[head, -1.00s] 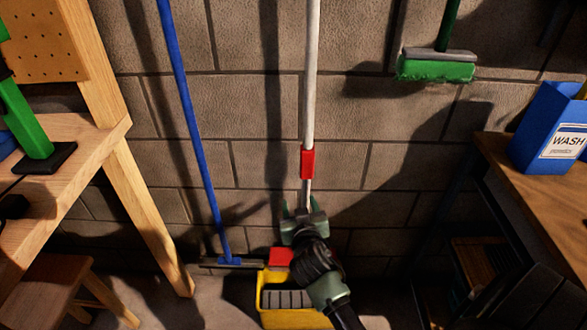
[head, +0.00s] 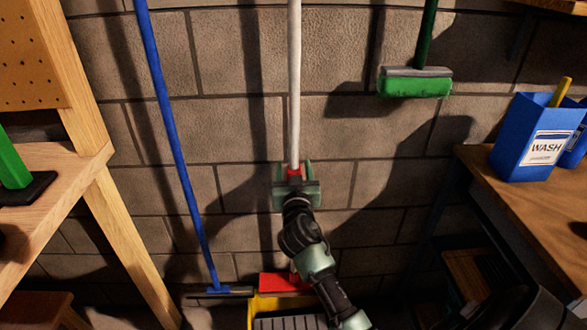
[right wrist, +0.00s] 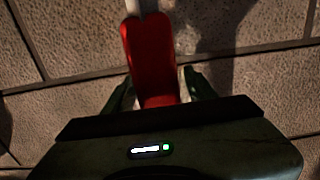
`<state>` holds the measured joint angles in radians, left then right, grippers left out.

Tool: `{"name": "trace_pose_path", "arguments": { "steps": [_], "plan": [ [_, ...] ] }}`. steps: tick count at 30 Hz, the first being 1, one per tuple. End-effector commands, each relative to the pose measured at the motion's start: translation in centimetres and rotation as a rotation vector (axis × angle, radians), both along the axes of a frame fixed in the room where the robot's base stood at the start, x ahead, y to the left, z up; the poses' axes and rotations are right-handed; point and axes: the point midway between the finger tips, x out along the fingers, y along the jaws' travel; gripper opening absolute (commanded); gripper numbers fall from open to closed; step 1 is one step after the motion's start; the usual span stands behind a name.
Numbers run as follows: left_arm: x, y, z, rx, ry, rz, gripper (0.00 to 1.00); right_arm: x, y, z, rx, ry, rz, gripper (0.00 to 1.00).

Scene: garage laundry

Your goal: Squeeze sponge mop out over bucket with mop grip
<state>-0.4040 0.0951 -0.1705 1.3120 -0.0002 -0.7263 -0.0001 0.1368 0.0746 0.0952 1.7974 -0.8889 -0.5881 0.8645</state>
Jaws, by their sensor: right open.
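The sponge mop has a white pole (head: 294,80) standing upright near the wall, with a red grip (head: 294,172) on it. Its red head (head: 283,283) is low down at the yellow bucket (head: 262,305); whether it touches the bucket I cannot tell. My right gripper (head: 294,172) is at the height of the red grip, its fingers open on either side of it. In the right wrist view the red grip (right wrist: 152,60) runs down between the open fingertips (right wrist: 157,88), with gaps visible beside it. My left gripper is not in view.
A blue-handled squeegee (head: 176,150) leans on the wall at left. A green brush (head: 415,84) hangs at upper right. A wooden workbench (head: 60,190) is at left. A wooden table (head: 510,195) with a blue wash box (head: 530,140) is at right.

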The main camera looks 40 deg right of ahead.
Motion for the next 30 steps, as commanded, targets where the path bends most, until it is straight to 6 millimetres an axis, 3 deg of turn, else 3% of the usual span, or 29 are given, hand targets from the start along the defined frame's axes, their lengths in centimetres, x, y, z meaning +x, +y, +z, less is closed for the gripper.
{"name": "trace_pose_path", "arguments": {
  "steps": [7, 8, 13, 14, 30],
  "plan": [
    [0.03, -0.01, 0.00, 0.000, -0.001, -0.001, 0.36, 0.11, -0.05, -0.05, 0.001, 0.001, 0.001, 0.56],
    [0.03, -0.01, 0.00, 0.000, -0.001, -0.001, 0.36, 0.10, -0.05, -0.05, 0.001, 0.001, 0.001, 0.51],
    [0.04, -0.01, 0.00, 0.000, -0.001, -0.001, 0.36, 0.09, -0.04, -0.05, 0.001, 0.001, 0.001, 0.04],
    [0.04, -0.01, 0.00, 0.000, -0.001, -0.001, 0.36, 0.09, -0.04, -0.05, 0.001, 0.001, 0.001, 0.00],
    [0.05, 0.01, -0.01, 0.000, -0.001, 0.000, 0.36, 0.08, -0.04, -0.06, 0.001, 0.001, 0.000, 0.00]
  ]
}}
